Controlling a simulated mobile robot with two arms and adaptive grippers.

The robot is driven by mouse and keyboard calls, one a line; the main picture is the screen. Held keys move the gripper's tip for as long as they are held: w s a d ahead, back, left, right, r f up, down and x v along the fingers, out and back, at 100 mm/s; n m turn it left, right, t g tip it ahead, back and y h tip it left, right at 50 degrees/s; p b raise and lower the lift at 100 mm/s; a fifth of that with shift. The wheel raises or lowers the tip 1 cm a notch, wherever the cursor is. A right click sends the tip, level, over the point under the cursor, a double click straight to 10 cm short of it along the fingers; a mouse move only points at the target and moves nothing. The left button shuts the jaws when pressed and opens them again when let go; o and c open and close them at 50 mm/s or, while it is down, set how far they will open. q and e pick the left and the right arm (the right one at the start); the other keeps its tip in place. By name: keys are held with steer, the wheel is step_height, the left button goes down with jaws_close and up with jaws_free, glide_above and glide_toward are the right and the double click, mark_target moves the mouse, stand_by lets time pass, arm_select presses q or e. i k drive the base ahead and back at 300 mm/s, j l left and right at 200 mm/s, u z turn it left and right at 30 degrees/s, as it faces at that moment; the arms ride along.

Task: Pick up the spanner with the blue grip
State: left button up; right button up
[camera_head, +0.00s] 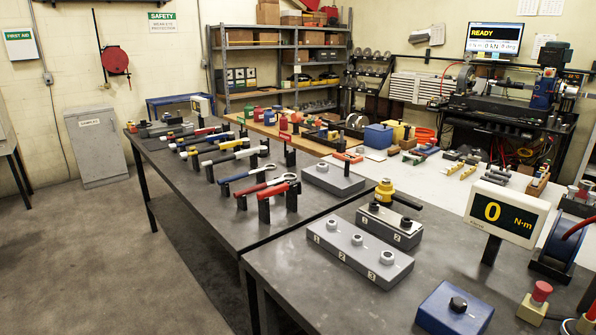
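The spanner with the blue grip (237,177) rests lengthwise across black upright holders on the long dark bench, near the bench's front part. Its blue grip points left and its pale metal end points right. A spanner with a red grip (262,187) lies across the holders just in front of it, close beside it. Several more spanners with yellow, white, black and red grips lie in a row behind it. Neither of my grippers is in view.
A grey block with numbered sockets (359,250) and a torque display reading 0 N·m (507,212) stand on the near bench. A grey block (333,179) sits right of the spanner row. The floor left of the bench (110,255) is clear.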

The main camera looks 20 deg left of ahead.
mark_target(243, 175)
steer(key=i+j+z, duration=0.2)
steer(key=j+z, duration=0.25)
steer(key=j, duration=0.75)
steer(key=j+z, duration=0.45)
steer(key=j, duration=0.75)
